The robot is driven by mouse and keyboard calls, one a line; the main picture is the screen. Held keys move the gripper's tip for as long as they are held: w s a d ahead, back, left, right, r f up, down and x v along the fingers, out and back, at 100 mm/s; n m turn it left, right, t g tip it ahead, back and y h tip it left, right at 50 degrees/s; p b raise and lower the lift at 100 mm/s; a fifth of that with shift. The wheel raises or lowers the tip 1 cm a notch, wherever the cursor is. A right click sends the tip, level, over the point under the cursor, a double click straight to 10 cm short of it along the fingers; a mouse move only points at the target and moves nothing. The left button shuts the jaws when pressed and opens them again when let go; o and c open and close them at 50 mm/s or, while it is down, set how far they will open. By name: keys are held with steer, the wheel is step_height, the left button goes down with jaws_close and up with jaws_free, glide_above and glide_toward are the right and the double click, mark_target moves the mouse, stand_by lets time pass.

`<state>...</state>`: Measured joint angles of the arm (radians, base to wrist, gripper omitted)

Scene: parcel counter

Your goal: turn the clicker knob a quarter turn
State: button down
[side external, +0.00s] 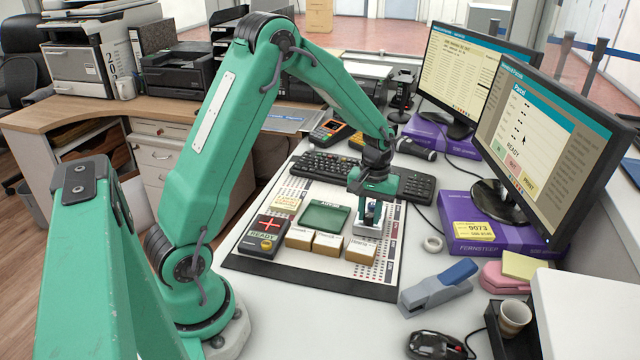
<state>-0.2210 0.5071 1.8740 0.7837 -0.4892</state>
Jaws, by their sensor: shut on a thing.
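My green gripper (373,212) points down at the right end of a board (306,273) on the counter. Its jaws are shut on the clicker knob, which sits on a small light grey block (368,231). The fingers hide most of the knob, and I cannot tell its angle from this view. The block stands upright on the board, behind and to the right of several small cardboard-coloured boxes (328,245).
A keyboard (361,177) lies behind. A blue-grey stapler (438,288), a monitor (543,130) and purple boxes (495,225) stand to the right.

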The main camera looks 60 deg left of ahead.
mark_target(368, 215)
steer(key=m, duration=0.5)
steer(key=shift+m, duration=0.3)
steer(key=c, duration=2.2)
jaws_free()
steer(key=shift+m, duration=2.3)
steer(key=c, duration=1.2)
jaws_free()
step_height(368, 215, up, 7)
steer(key=shift+s+r, duration=0.1)
steer(key=shift+r, duration=0.3)
steer(key=shift+r, duration=0.1)
